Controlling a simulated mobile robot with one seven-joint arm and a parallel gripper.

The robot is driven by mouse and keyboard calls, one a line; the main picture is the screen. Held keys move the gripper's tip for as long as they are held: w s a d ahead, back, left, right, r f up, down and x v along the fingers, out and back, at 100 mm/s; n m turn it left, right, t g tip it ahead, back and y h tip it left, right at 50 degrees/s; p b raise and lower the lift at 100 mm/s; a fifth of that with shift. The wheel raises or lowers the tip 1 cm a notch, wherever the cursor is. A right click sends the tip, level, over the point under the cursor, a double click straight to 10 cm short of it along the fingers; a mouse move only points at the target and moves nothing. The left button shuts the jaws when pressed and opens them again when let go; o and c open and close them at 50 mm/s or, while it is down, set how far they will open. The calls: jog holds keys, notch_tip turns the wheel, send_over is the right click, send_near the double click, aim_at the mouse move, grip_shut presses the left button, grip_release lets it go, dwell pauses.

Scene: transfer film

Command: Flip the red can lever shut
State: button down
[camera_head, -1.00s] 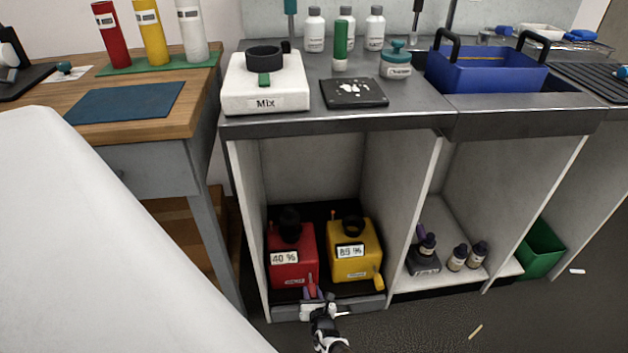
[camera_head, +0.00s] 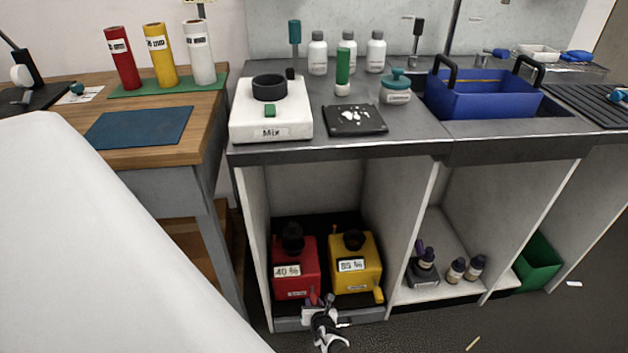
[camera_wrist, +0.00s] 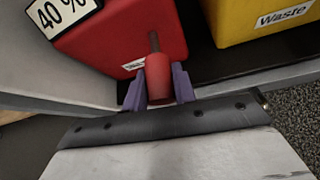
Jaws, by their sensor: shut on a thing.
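The red can (camera_head: 296,270) with a "40 %" label stands in the lower left compartment of the bench. Its red lever (camera_wrist: 158,78) sticks out from the front of the can in the wrist view. My gripper (camera_head: 318,300) is at the can's front lower right. In the wrist view its purple fingers (camera_wrist: 159,86) are on both sides of the red lever and shut on it. The lever's far end and its joint with the can are partly hidden.
A yellow can (camera_head: 355,262) labelled "85 %" stands close on the right, with its own yellow lever. A grey front edge (camera_head: 350,315) runs below the cans. Compartment walls stand on both sides. Small bottles (camera_head: 456,270) stand in the right compartment.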

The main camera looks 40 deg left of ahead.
jog(key=c, duration=1.1)
grip_release()
jog(key=shift+a, duration=0.1)
jog(key=shift+r, duration=0.1)
jog(key=shift+p+v, duration=5)
jog(key=shift+v, duration=1.9)
